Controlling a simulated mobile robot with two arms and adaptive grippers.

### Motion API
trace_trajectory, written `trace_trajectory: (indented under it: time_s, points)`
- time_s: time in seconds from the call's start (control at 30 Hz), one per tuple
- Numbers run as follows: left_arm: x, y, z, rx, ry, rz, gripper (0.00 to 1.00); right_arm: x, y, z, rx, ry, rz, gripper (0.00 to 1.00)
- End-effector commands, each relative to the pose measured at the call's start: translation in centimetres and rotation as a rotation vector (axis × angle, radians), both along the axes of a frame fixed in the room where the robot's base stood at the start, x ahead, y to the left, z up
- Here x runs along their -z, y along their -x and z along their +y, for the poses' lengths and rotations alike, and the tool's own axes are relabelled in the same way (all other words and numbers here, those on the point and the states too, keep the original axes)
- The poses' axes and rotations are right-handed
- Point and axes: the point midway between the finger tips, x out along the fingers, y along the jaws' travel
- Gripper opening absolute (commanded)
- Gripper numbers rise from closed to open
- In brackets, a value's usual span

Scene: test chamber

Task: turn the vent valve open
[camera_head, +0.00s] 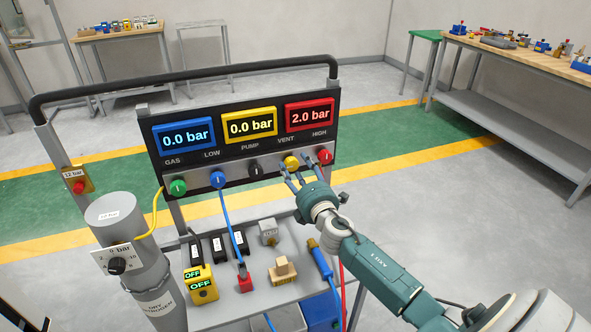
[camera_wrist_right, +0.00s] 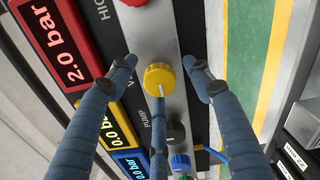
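The yellow vent knob (camera_head: 291,162) is on the panel's lower strip, under the VENT label, left of the red HIGH knob (camera_head: 325,156). My right gripper (camera_head: 293,180) is at the panel, its fingers spread just in front of and below the yellow knob. In the right wrist view the yellow knob (camera_wrist_right: 160,77) sits between the open fingers (camera_wrist_right: 160,80). Two fingers are apart from it on either side; the third comes up below its pale pointer line, and I cannot tell if it touches. My left gripper is not in view.
The displays read 0.0 bar on blue (camera_head: 184,135), 0.0 bar on yellow (camera_head: 250,125) and 2.0 bar on red (camera_head: 310,115). The black pump knob (camera_head: 255,170) is close on the left. A blue hose (camera_head: 230,220) hangs from the blue knob (camera_head: 218,179). A grey cylinder (camera_head: 135,255) stands left.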

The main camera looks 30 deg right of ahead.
Motion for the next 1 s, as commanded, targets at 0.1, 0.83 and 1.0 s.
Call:
trace_trajectory:
  time_s: [0.1,0.83,1.0]
  points:
    - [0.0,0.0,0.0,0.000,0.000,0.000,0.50,-0.1,0.0,0.1,-0.003,-0.001,-0.003,0.50]
    - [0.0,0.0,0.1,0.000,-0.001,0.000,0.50,0.0,10.2,2.5,-0.002,-0.004,0.000,0.50]
    - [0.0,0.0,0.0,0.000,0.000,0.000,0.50,0.0,11.6,2.7,0.000,-0.002,-0.001,0.50]
